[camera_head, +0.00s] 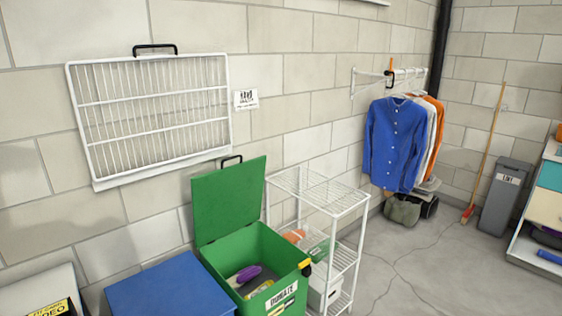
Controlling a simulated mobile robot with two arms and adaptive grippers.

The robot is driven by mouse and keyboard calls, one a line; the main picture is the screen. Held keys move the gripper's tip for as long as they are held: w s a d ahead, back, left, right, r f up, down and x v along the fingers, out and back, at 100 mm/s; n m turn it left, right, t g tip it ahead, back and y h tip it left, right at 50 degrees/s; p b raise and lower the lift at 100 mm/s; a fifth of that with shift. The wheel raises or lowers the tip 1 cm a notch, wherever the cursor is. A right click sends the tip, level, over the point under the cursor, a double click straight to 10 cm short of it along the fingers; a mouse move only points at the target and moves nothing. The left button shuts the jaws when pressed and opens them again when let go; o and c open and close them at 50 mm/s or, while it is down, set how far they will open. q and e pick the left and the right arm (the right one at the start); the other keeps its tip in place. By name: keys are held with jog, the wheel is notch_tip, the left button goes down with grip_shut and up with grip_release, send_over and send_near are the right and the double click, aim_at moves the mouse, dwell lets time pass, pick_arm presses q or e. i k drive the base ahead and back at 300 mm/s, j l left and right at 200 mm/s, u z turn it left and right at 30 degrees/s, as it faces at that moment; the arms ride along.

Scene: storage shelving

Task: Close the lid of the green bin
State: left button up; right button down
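The green bin (244,247) stands at the bottom centre of the head view. A label reading "DONATE" is on its front. Its green lid (229,200) stands up, open, at the back of the bin near the wall. A black handle (231,160) shows at the lid's top edge. A purple item (246,275) and a yellowish item (258,289) lie inside. A yellow and black part (305,266) sits at the bin's right rim. Neither of my grippers is in view.
A blue bin (170,291) with its top closed stands left of the green one. A white wire shelf (330,196) stands close on the right. A white rack (153,115) is on the wall. Open floor (430,270) lies to the right. A grey bin (506,195) is farther back.

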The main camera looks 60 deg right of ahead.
aim_at(226, 200)
jog(key=z, duration=1.65)
